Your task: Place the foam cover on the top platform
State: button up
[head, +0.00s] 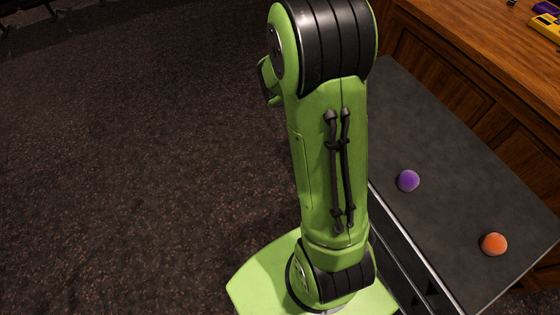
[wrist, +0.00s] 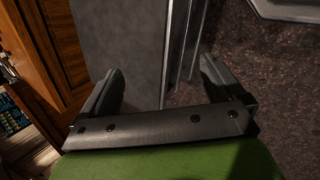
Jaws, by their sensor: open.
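A round purple foam ball (head: 409,181) and a round orange foam ball (head: 494,244) rest apart on a dark grey flat top (head: 410,120); either could be the foam cover. The grey top also shows in the wrist view (wrist: 120,40), with no ball visible on it there. I cannot tell whether this is the top platform. My gripper (wrist: 160,82) is open and empty in the wrist view, near the grey top and its metal edge. The gripper is not visible in the head view, where my green arm fills the middle.
A wooden desk (head: 440,65) stands along the far right side of the grey top. A yellow device (head: 546,27) lies on it at the upper right. Metal rails (head: 410,255) run along the grey top's near edge. Dark carpet (head: 130,150) on the left is clear.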

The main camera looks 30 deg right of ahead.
jog(key=s+a+r+m+t+y, duration=0.2)
jog(key=a+r+t+y, duration=0.25)
jog(key=a+r, duration=0.8)
jog(key=s+a+r+t+y, duration=0.2)
jog(key=s+a, duration=0.6)
jog(key=a, duration=0.1)
jog(key=shift+a+r, duration=0.3)
jog(key=shift+r, duration=0.05)
notch_tip(320, 180, up, 11)
jog(key=p, duration=1.1)
jog(key=shift+w, duration=0.1)
